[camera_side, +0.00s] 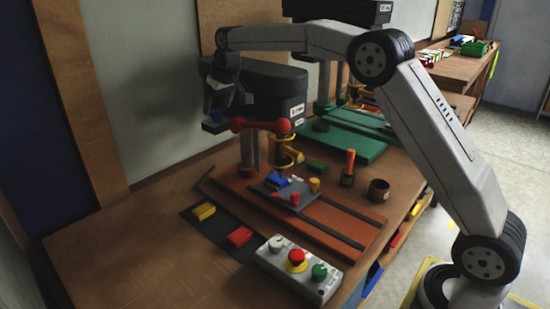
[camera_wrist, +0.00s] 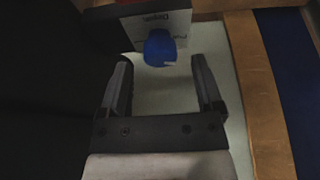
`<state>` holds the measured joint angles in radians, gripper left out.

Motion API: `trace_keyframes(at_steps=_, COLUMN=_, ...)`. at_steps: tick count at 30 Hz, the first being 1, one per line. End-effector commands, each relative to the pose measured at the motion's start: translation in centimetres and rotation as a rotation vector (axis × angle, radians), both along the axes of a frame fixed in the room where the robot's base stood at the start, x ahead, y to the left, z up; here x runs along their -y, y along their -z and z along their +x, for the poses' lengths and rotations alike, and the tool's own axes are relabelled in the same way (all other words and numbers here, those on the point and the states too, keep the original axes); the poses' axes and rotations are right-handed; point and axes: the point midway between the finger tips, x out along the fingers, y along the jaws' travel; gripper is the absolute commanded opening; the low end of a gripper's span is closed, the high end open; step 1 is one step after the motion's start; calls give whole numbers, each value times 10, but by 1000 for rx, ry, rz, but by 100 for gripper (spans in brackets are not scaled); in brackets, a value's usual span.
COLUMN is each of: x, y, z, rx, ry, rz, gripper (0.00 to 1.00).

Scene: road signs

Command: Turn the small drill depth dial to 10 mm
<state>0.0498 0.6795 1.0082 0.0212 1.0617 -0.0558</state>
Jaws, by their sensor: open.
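The small depth dial (camera_wrist: 160,48) is a blue knob with a small pale mark on its lower right edge in the wrist view. Whether anything touches is unclear there.
A control box (camera_side: 299,270) with red and green buttons stands at the front. Yellow and red blocks (camera_side: 239,237) lie on a dark strip. The front left table is clear.

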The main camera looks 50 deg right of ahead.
Motion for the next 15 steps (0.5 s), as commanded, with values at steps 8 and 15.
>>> trace_keyframes(at_steps=8, x=0, y=17, z=7, rx=0, ry=0, rz=0, gripper=84)
trace_keyframes(at_steps=15, x=0, y=17, z=7, rx=1, ry=0, rz=0, gripper=84)
